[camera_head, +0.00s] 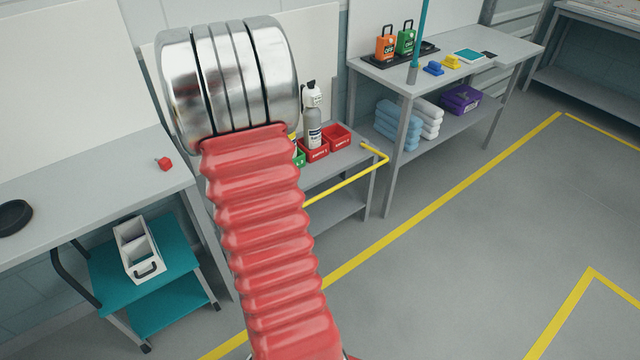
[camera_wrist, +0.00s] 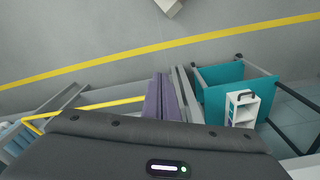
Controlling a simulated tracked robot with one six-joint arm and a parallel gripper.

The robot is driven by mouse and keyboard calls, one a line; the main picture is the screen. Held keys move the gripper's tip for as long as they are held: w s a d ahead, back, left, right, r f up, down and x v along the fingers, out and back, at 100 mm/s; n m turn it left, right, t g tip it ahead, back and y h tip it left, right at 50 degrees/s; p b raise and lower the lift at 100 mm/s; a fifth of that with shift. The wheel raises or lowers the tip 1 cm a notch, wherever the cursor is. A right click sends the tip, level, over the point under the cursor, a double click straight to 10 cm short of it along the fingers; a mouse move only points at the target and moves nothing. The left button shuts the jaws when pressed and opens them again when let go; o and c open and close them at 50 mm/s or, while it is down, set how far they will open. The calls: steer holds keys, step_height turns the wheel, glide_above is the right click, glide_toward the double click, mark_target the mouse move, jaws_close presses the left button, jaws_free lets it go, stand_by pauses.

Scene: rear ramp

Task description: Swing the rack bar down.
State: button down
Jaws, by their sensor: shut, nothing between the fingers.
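The rack bar (camera_head: 345,184) is a thin yellow tube, bent at its right corner, standing out in front of the grey rack (camera_head: 345,160) at about top-shelf height. My red bellows arm hides its left part in the head view. The yellow bar (camera_wrist: 95,107) also shows at left in the wrist view, partly behind my dark wrist housing. My gripper (camera_wrist: 163,88) is shut and empty, its fingers together at the middle of the wrist view. The bar lies to their left in the picture, and no contact shows. The head view does not show my fingers.
A teal cart (camera_head: 180,255) with a white caddy (camera_head: 138,248) stands at left, also in the wrist view (camera_wrist: 215,95). A workbench (camera_head: 460,85) stands right. The floor in front is clear.

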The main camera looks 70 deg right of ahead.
steer(key=s+a+r+n+t, duration=0.1)
steer(key=a+r+n, duration=0.2)
steer(key=a+r, duration=0.5)
steer(key=s+a+r+n+t, duration=0.1)
steer(key=a+r+n, duration=0.3)
steer(key=a+r, duration=0.4)
steer(key=s+a+r+n+t, duration=0.1)
steer(key=a+r+n+t, duration=0.2)
steer(key=a+r, duration=0.6)
steer(key=a, duration=0.9)
steer(key=shift+n+y, duration=0.3)
steer(key=shift+y, duration=0.1)
steer(key=shift+r, duration=0.1)
steer(key=shift+s, duration=0.1)
